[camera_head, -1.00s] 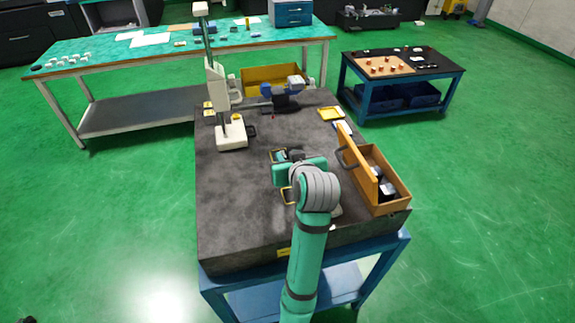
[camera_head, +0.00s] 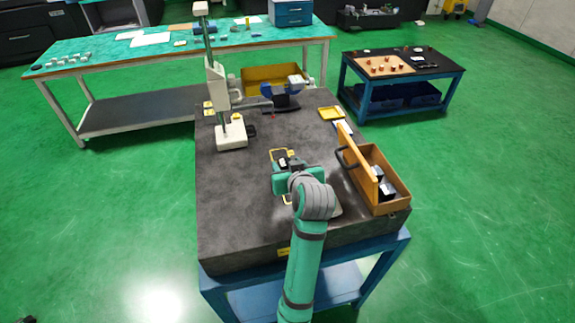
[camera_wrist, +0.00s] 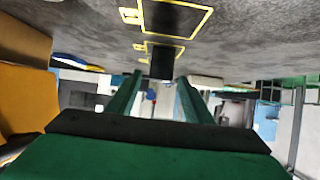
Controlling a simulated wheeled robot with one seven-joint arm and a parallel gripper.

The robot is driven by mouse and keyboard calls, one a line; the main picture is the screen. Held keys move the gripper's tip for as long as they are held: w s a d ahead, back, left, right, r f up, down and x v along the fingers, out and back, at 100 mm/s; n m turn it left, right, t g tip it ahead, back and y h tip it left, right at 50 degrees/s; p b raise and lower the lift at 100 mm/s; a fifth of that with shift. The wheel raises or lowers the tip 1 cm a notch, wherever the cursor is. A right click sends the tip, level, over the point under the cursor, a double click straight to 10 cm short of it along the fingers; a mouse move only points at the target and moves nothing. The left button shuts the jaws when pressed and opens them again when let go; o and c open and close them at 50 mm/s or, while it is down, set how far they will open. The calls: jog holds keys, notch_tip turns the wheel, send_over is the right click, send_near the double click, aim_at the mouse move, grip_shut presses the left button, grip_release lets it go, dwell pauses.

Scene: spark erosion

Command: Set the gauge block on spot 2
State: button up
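My gripper (camera_wrist: 160,82) points forward low over the dark stone table in the wrist view, which shows the table upside down along the top. Its two green fingers are apart. A small dark block (camera_wrist: 162,63), likely the gauge block, stands between or just beyond the fingertips, with slim gaps either side. It is at the far side of a yellow-outlined spot (camera_wrist: 160,45). A larger yellow-outlined spot (camera_wrist: 190,36) is nearer. No spot numbers are readable. In the head view, my wrist hides most of this area; a yellow outline (camera_head: 277,151) shows beyond it.
An orange wooden box (camera_head: 394,205) with a raised lid stands at the table's right, holding small items. A white height stand (camera_head: 231,137) is at the back left. A blue instrument (camera_head: 280,91) and yellow tray (camera_head: 331,113) are at the back. The table's left side is clear.

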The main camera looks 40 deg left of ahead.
jog(key=shift+r, duration=0.2)
jog(key=v, duration=1.2)
jog(key=shift+f, duration=0.1)
